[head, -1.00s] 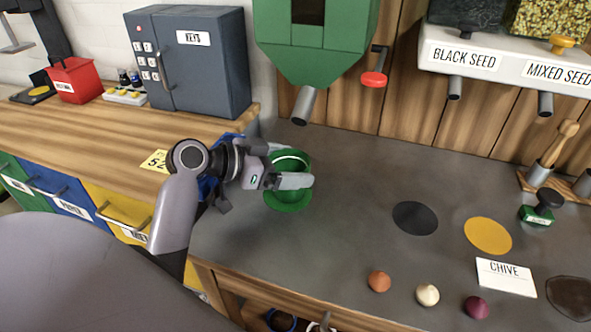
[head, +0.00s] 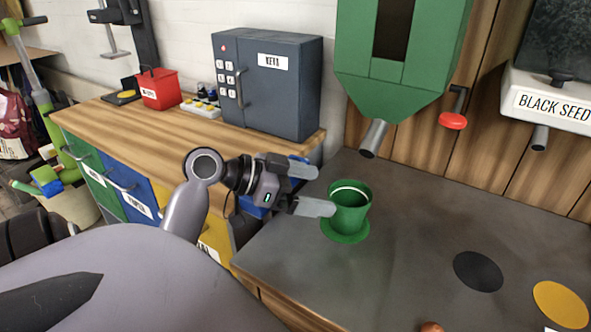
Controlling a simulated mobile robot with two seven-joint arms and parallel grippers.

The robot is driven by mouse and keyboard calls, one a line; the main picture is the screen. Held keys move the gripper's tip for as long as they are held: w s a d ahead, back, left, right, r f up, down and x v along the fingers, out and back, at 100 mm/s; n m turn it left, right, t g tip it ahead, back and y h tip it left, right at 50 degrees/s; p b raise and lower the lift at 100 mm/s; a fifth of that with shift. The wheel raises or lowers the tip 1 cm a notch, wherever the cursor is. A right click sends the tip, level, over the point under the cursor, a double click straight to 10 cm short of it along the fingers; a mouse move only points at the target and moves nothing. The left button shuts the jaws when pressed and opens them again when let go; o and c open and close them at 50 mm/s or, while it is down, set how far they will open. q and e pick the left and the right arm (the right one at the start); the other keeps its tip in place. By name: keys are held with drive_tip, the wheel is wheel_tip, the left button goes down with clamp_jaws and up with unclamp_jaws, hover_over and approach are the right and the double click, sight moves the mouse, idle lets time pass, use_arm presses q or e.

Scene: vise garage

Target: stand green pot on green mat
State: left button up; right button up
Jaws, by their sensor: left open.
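The green pot (head: 351,208) stands upright on the green mat (head: 345,236), on the grey bench below the green hopper's spout. A pale ring shows inside its rim. My left gripper (head: 318,190) is open, its two fingers apart and pointing right toward the pot. It is just left of the pot, with nothing between its fingers. The lower fingertip is close to the pot's left side; I cannot tell whether it touches. My right gripper is not in view.
The green hopper (head: 398,75) with a metal spout (head: 373,138) hangs above the pot. A black disc (head: 478,271) and a yellow disc (head: 560,304) lie at the right. A grey cabinet (head: 268,85) and red bin (head: 160,89) stand on the wooden counter. The grey bench between is clear.

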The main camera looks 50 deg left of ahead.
use_arm(q)
drive_tip(key=shift+v, duration=1.9)
